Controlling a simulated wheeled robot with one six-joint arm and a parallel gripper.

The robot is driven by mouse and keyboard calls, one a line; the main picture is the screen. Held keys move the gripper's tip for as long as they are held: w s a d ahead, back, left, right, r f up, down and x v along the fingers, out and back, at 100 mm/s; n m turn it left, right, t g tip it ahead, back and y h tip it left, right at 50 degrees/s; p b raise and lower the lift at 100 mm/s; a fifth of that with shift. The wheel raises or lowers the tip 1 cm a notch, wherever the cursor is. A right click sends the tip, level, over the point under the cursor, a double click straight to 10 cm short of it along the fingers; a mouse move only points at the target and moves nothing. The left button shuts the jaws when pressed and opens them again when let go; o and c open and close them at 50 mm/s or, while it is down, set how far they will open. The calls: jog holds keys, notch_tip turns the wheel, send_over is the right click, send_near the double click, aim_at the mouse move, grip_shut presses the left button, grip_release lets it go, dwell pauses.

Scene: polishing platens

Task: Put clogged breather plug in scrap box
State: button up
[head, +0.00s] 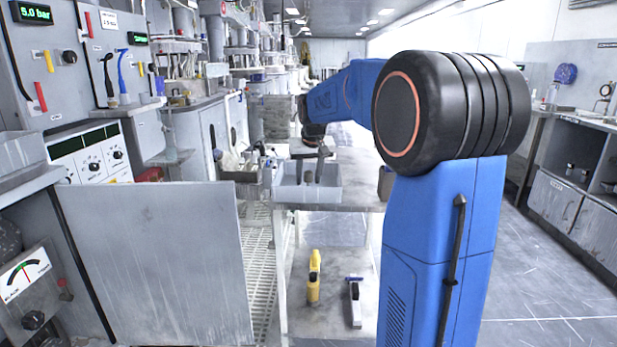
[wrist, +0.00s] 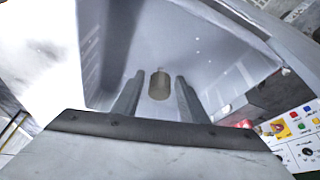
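A small brownish cylindrical plug (wrist: 160,86) shows in the wrist view inside a pale grey, smooth-walled container (wrist: 225,60). My gripper (wrist: 159,78) is open, with one finger on each side of the plug and a visible gap on both sides. The plug seems to lie beyond the fingertips; its exact depth is unclear. In the head view my gripper (head: 313,170) points down over a grey open box (head: 325,195) on a table. The plug cannot be made out there. No label on the box is readable.
The table (head: 350,207) has a lower shelf with a yellow bottle (head: 313,280) and a white-and-black tool (head: 354,303). A grey panel (head: 155,265) stands at the left front. A control panel (wrist: 295,130) shows at the wrist view's right. The floor at right is clear.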

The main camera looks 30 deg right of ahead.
jog(key=shift+r, duration=0.1)
jog(key=v, duration=1.2)
jog(key=s+a+f+n, duration=0.1)
jog(key=s+a+f, duration=0.4)
jog(key=s, duration=0.7)
jog(key=s+a+f+n+y, duration=0.1)
jog(key=s+a+f, duration=0.5)
jog(key=s+f, duration=0.3)
jog(key=s+a+f+n, duration=0.1)
jog(key=s+a+f, duration=0.5)
jog(key=s, duration=0.8)
jog(key=shift+s+f+n+t, duration=0.3)
jog(key=shift+f+n, duration=0.1)
jog(key=shift+f, duration=0.45)
jog(key=shift+a, duration=0.2)
